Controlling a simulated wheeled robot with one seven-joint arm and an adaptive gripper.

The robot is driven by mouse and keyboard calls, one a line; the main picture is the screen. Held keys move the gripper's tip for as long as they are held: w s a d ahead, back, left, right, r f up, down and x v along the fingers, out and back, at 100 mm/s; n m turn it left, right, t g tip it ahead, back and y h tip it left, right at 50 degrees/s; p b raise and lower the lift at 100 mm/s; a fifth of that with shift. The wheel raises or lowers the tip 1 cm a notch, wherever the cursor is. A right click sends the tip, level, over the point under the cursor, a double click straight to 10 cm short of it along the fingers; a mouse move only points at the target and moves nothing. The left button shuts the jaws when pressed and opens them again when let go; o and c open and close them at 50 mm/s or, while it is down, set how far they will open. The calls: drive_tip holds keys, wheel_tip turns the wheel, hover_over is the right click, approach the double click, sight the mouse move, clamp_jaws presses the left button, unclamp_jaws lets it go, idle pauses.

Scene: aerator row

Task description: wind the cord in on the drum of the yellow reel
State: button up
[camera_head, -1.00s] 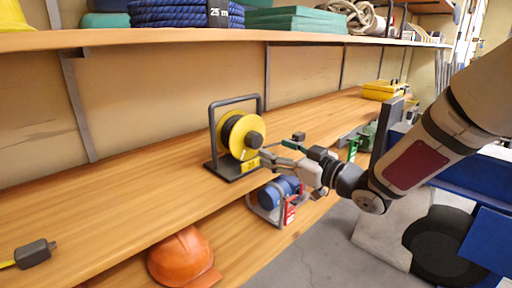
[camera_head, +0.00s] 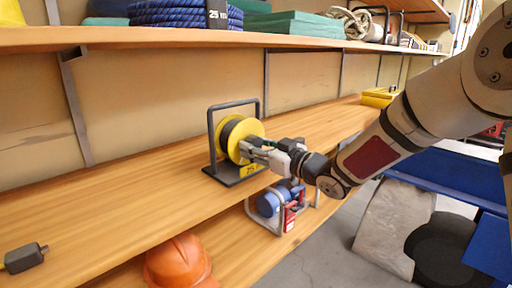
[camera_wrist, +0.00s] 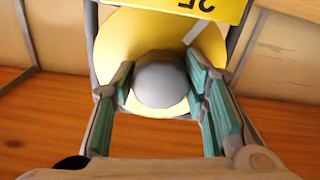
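The yellow reel (camera_head: 249,128) stands upright in its dark tube frame (camera_head: 209,128) on the wooden shelf, with dark cord on its drum (camera_head: 229,133). In the wrist view the reel's yellow disc (camera_wrist: 115,45) faces me, with a round grey knob (camera_wrist: 161,80) at its middle. My gripper (camera_head: 250,147) is at the front of the disc. In the wrist view its green-padded fingers (camera_wrist: 160,88) are apart, one on each side of the knob, with a thin gap showing at the left. Contact at the right is unclear. In the head view the gripper hides the knob.
A shelf (camera_head: 300,40) with rope and green boxes hangs above. A yellow case (camera_head: 379,97) stands farther right.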

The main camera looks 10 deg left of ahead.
drive_tip(key=c, duration=0.4)
drive_tip(key=shift+p, duration=0.3)
